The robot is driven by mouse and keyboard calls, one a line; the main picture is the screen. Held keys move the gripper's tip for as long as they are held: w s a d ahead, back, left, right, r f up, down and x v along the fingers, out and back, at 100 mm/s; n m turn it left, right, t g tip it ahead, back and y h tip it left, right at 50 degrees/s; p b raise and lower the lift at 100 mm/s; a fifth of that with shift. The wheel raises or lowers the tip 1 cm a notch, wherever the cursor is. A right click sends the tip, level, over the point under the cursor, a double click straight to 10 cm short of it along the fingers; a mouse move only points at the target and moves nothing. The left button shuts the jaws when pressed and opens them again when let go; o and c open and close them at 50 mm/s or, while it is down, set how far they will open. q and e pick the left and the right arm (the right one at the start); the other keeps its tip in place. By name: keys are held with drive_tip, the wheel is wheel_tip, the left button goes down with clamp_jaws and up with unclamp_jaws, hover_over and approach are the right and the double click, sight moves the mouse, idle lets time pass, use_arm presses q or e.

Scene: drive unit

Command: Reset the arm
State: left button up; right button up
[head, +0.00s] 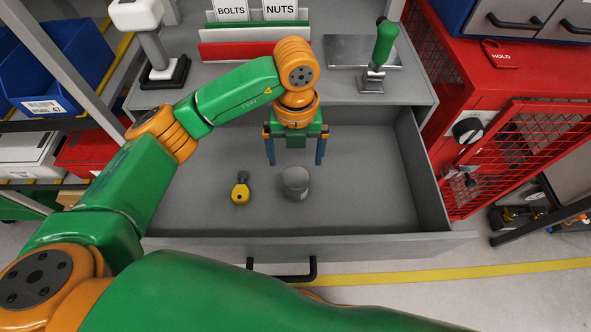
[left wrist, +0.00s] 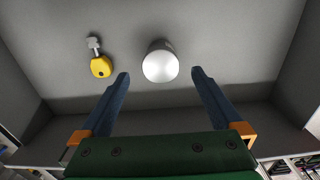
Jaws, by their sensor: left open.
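My left gripper (head: 295,160) is open and empty, hanging with its blue fingers pointing down over the open grey drawer (head: 375,205). A grey cylinder (head: 296,182) stands on the drawer floor just in front of the fingers. In the left wrist view the cylinder (left wrist: 160,64) shows its pale round top beyond the fingertips, between their lines. A yellow-headed key-like piece (head: 240,190) lies to its left, and it also shows in the left wrist view (left wrist: 101,66). I see no contact between fingers and either object. My right gripper is not in view.
A red cabinet (head: 470,90) with a mesh door (head: 525,150) stands at the right. Shelves with blue bins (head: 60,65) stand at the left.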

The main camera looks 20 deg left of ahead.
use_arm(q)
drive_tip(key=shift+r, duration=0.95)
drive_tip(key=shift+r, duration=0.1)
